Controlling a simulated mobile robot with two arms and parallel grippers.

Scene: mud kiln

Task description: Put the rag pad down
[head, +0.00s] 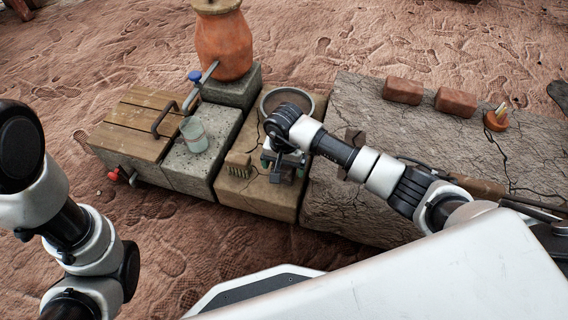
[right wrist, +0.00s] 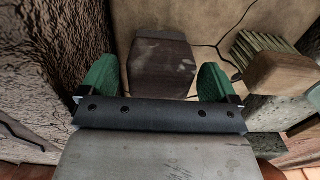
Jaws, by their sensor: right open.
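The rag pad (right wrist: 162,65) is a dark brown-grey block with pale smudges. In the right wrist view it lies on the pale cracked block top (right wrist: 215,15), between my right gripper's green fingers. My right gripper (right wrist: 157,80) is open, with a gap between each finger and the pad. In the head view my right gripper (head: 283,168) points down over the tan block, beside the brush, and I cannot make out the pad clearly there. My left arm shows at the left, but its gripper is out of view.
A brush (head: 238,165) lies just left of my right gripper; a round bowl (head: 293,103) is behind it. A glass jar (head: 194,134), a slatted wooden box (head: 138,124) and a clay pot (head: 222,45) stand further left. Bricks (head: 403,91) lie on the cracked slab (head: 365,90) at right.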

